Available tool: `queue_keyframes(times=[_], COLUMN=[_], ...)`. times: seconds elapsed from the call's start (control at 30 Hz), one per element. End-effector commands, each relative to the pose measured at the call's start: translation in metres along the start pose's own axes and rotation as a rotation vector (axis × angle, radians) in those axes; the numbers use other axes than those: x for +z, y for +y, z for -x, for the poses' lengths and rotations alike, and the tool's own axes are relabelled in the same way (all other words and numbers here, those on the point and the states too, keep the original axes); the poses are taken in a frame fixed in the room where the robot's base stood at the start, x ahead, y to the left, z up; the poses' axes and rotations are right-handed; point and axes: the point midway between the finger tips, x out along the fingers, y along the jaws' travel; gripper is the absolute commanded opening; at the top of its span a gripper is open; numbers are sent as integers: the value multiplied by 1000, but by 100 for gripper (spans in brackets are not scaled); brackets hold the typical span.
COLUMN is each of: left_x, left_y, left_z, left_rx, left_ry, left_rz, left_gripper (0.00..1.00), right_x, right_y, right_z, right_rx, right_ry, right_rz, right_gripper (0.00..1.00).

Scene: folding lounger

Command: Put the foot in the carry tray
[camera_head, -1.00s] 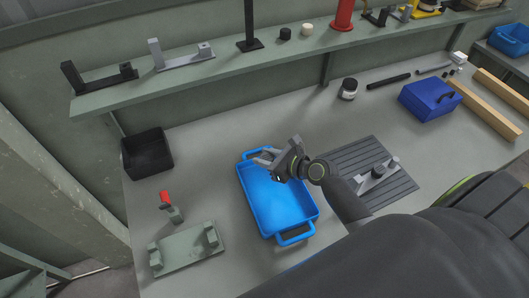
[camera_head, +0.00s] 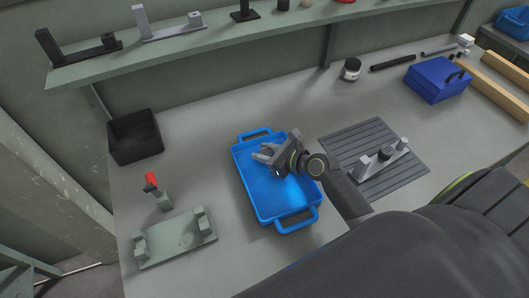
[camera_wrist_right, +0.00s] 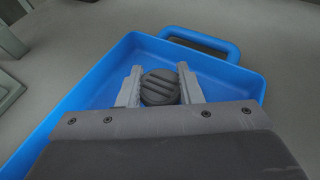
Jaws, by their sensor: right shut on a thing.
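The blue carry tray (camera_head: 298,214) lies on the bench in the middle of the head view. My right gripper (camera_head: 264,154) is over the far half of the tray, inside its rim as seen from above. In the right wrist view, the right gripper (camera_wrist_right: 160,74) is shut on the foot (camera_wrist_right: 160,88), a round dark disc with a ribbed face. The tray's rim and handle (camera_wrist_right: 205,40) show beyond and around it. The gap between the foot and the tray floor cannot be judged. In the head view the foot is too small to make out. My left gripper is not in view.
A green fixture (camera_head: 175,240) and a red-tipped tool (camera_head: 157,190) are left of the tray, with a black bin (camera_head: 134,137) behind. A ribbed mat (camera_head: 345,142) with a grey bracket (camera_head: 397,150) is to the right. The bench behind the tray is clear.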

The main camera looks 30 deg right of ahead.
Motion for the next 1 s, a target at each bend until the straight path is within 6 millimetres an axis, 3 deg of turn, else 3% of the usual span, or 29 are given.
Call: queue_keyframes(times=[1.0], left_x=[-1], left_y=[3], left_z=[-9], left_rx=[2], left_ry=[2], left_rz=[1], left_gripper=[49], right_x=[-12], right_y=[0], right_z=[-5], right_rx=[0], right_ry=[0], right_rz=[0], right_gripper=[0])
